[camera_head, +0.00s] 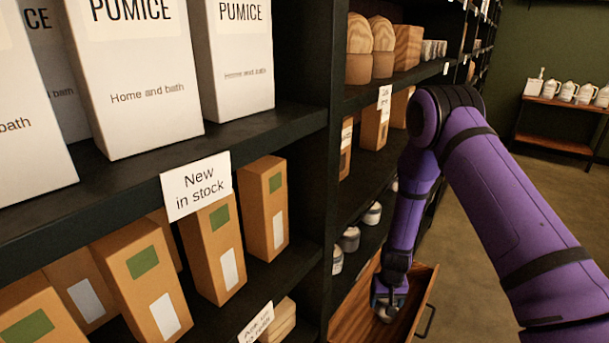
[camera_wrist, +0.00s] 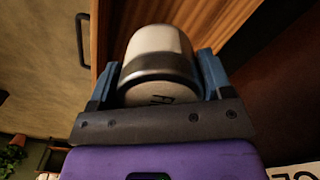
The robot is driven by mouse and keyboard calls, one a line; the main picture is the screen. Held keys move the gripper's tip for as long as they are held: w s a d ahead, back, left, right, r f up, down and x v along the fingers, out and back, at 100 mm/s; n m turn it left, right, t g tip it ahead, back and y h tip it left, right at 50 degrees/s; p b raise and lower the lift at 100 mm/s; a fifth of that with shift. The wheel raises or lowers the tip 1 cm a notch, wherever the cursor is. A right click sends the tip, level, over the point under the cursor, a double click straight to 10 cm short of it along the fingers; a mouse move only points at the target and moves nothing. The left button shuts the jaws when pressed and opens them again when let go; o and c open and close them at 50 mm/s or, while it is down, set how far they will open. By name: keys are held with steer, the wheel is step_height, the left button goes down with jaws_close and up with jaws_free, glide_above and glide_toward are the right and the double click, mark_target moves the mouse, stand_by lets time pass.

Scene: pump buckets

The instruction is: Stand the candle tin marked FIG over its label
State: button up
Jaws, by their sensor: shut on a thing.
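My gripper (camera_head: 388,292) is low at the right of the shelf unit, over or inside an open wooden drawer (camera_head: 424,284). In the wrist view its blue fingers (camera_wrist: 158,72) are shut on a pale candle tin (camera_wrist: 158,42) with a dark band. The end of the tin facing the camera carries dark lettering that begins with what looks like an F; the rest is hidden by the gripper. In the head view a small pale part of the tin (camera_head: 384,316) shows below the gripper. The FIG label cannot be made out.
Several other tins (camera_head: 350,238) stand on a low shelf just left of my arm. A drawer handle (camera_head: 427,320) sticks out at the drawer's front. A white card with partial letters (camera_wrist: 298,172) shows in the wrist view. Open floor (camera_head: 490,220) lies to the right.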

steer(key=d+r, duration=0.2)
steer(key=r, duration=0.5)
steer(key=w+d+r, duration=0.1)
steer(key=d+r, duration=0.2)
steer(key=r, duration=0.5)
steer(key=shift+w+d+n, duration=0.3)
steer(key=shift+n, duration=0.1)
